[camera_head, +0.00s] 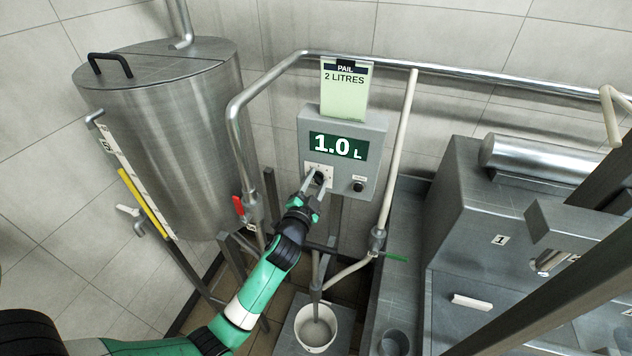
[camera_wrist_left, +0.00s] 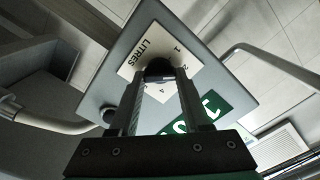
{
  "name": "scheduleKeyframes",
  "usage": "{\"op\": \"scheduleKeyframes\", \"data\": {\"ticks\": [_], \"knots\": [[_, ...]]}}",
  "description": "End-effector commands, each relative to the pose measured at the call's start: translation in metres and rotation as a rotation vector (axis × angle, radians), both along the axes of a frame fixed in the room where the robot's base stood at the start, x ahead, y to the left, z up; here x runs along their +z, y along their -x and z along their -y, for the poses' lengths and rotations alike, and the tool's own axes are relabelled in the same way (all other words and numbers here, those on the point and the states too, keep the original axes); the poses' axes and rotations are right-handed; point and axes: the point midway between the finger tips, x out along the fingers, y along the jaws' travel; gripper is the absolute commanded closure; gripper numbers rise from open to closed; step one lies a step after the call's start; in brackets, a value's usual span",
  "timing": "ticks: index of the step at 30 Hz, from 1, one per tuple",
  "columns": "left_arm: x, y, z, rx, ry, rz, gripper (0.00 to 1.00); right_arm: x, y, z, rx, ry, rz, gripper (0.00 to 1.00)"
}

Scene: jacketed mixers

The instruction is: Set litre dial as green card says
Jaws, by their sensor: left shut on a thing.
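The green card (camera_head: 345,88) above the control box reads "PAIL 2 LITRES". The grey control box (camera_head: 372,130) has a green display (camera_head: 338,146) showing 1.0 L. The litre dial (camera_head: 319,177) is a dark knob on a white plate at the box's lower left. In the left wrist view the dial (camera_wrist_left: 158,68) sits on the plate marked LITRES (camera_wrist_left: 145,45), with 1, 2 and 4 legible around it. My left gripper (camera_head: 315,182) is shut on the dial, one finger on each side. My right gripper does not show.
A black button (camera_head: 358,186) is right of the dial. A white pail (camera_head: 316,328) stands below under a spout. A steel tank (camera_head: 165,130) with a red-handled valve (camera_head: 239,207) is at left. Pipes run beside the box. Steel machinery (camera_head: 480,210) fills the right.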

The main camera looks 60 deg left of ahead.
Motion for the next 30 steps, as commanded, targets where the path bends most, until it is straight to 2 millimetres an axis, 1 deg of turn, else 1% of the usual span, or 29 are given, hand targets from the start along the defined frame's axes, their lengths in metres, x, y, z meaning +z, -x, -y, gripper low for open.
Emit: {"op": "scheduleKeyframes", "data": {"ticks": [2,3,7,15,19,23,27,30], "knots": [[0.0,0.0,0.0,-0.001,-0.001,0.0,1.0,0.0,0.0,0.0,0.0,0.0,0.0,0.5],[0.0,0.0,0.0,-0.001,0.0,0.001,0.45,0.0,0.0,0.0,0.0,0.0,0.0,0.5],[0.0,0.0,0.0,-0.001,0.0,0.001,0.22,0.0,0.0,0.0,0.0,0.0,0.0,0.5],[0.0,0.0,0.0,0.0,0.001,0.001,0.22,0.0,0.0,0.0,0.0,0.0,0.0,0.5],[0.0,0.006,0.007,-0.001,0.001,0.0,0.22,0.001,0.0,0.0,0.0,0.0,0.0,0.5],[0.0,0.024,0.025,-0.003,0.002,0.0,0.22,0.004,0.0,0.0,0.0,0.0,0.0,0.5],[-0.001,0.048,0.05,-0.004,0.0,-0.001,0.22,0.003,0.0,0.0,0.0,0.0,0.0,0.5],[-0.001,0.064,0.065,-0.004,0.001,0.0,0.22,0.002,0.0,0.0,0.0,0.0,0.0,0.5]]}}
